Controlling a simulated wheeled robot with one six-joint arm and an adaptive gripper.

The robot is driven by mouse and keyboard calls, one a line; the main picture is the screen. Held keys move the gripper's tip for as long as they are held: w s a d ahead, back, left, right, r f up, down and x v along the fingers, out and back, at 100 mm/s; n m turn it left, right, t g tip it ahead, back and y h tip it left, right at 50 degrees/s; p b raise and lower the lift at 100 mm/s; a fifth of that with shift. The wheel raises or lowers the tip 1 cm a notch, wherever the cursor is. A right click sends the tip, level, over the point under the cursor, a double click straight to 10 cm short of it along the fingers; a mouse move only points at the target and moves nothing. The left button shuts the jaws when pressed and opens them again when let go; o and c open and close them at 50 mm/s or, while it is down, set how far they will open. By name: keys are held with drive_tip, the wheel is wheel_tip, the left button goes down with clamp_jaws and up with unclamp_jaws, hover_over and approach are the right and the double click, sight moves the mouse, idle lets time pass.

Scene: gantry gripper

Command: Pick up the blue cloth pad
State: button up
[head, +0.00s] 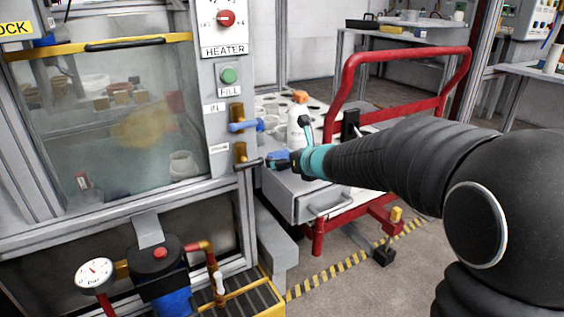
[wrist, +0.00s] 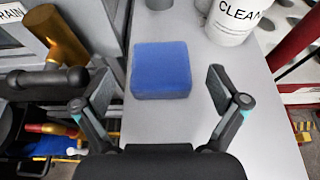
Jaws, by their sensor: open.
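The blue cloth pad (wrist: 161,70) is a square, thick block lying flat on a grey surface (wrist: 262,130) in the wrist view. My gripper (wrist: 158,84) is open, with one finger to the left of the pad and one to the right. Clear gaps show on both sides, and neither finger appears to touch it. In the head view my gripper (head: 290,150) reaches over the grey top beside the tank. The pad is hard to tell apart from the gripper there.
A white container marked CLEAN (wrist: 232,20) stands just beyond the pad on the right. A brass valve (wrist: 58,38) juts in at left. In the head view, a red cart rail (head: 345,90) rises behind my arm, and a glass-fronted tank (head: 110,130) stands at left.

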drive_tip(key=shift+x, duration=1.05)
drive_tip(key=c, duration=1.1)
drive_tip(key=shift+r, duration=0.1)
drive_tip(key=shift+c, duration=0.2)
